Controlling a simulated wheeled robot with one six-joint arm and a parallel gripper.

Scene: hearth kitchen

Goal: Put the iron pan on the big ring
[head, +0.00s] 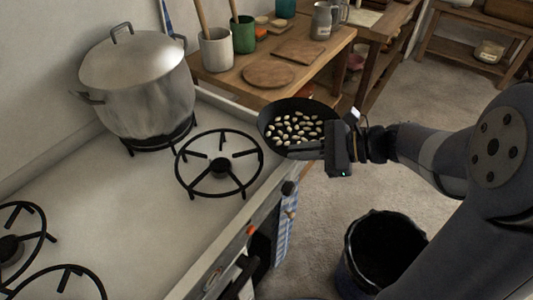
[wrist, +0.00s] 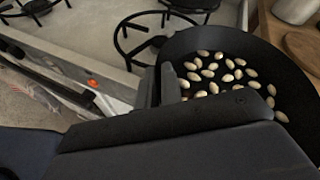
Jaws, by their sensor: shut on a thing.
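The iron pan (head: 271,113) is dark and round and holds several pale, bean-like pieces. My gripper (head: 318,150) is shut on the pan at its near right side. The pan is level or nearly so, at the stove's right edge, right of an empty ring (head: 221,168). The wrist view shows the pan (wrist: 283,66) beyond my gripper (wrist: 172,85), with the ring (wrist: 135,35) to its left. The pan's handle is mostly hidden by my gripper. Other rings show at the stove's lower left, one at the far left (head: 12,248) and one in front (head: 62,280).
A big lidded steel pot (head: 145,95) stands on the back ring. A wooden table (head: 325,62) beyond the pan holds round and square boards, crocks and mugs. A dark bin (head: 350,270) stands on the floor below my arm. The stove's middle is clear.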

